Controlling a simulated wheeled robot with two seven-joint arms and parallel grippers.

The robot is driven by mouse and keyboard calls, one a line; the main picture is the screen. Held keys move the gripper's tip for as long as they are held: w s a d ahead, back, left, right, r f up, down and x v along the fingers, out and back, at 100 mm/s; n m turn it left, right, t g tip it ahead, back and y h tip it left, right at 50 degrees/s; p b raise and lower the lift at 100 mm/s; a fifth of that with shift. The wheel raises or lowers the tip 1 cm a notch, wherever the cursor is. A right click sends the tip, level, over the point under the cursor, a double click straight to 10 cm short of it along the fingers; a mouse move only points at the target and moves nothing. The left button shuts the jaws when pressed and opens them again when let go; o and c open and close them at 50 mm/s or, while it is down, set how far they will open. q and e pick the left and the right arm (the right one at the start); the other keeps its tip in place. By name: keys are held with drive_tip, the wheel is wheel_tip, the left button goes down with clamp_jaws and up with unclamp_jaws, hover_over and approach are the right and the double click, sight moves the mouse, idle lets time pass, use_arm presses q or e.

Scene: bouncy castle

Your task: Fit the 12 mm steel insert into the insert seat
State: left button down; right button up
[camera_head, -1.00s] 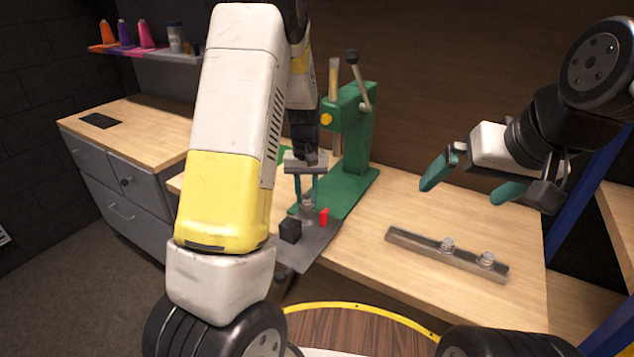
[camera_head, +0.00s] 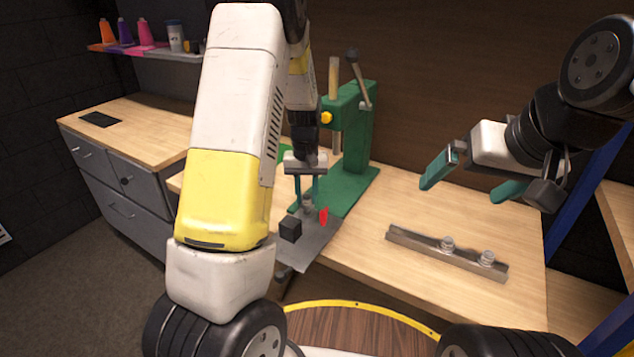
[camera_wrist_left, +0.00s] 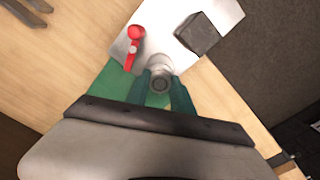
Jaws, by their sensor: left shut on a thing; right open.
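My left gripper (camera_head: 306,188) points down over the grey metal plate (camera_head: 318,242) at the foot of the green press. It is shut on a small round steel insert (camera_wrist_left: 160,84), which shows between the teal fingertips in the left wrist view. A pale round piece (camera_wrist_left: 159,64), which may be the seat, shows right beside the insert on the plate. I cannot tell whether the insert touches it or sits in it. My right gripper (camera_head: 470,180) is open and empty above the right of the bench. Two more steel inserts (camera_head: 447,243) (camera_head: 486,258) stand in a grey rack (camera_head: 415,243).
A red lever (camera_wrist_left: 134,46) and a black block (camera_wrist_left: 197,35) stand on the plate close to my left fingers. The green press (camera_head: 358,135) with its handle rises just behind. Bare bench top lies between plate and rack.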

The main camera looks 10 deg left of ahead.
use_arm(q)
drive_tip(key=shift+f, duration=1.3)
idle(1.5)
drive_tip(key=c, duration=1)
unclamp_jaws()
drive_tip(key=shift+c, duration=0.2)
drive_tip(key=shift+r, duration=4.05)
drive_tip(key=s+d+r+m+t+h, duration=0.1)
drive_tip(key=s+r+t+h, duration=0.15)
drive_tip(key=s+r, duration=1)
drive_tip(key=s+d+r+m+t, duration=0.1)
drive_tip(key=s+r+t, duration=0.2)
drive_tip(key=s+r, duration=0.3)
drive_tip(key=s, duration=0.5)
drive_tip(key=shift+s+m+t, duration=0.3)
drive_tip(key=shift+s+t, duration=0.05)
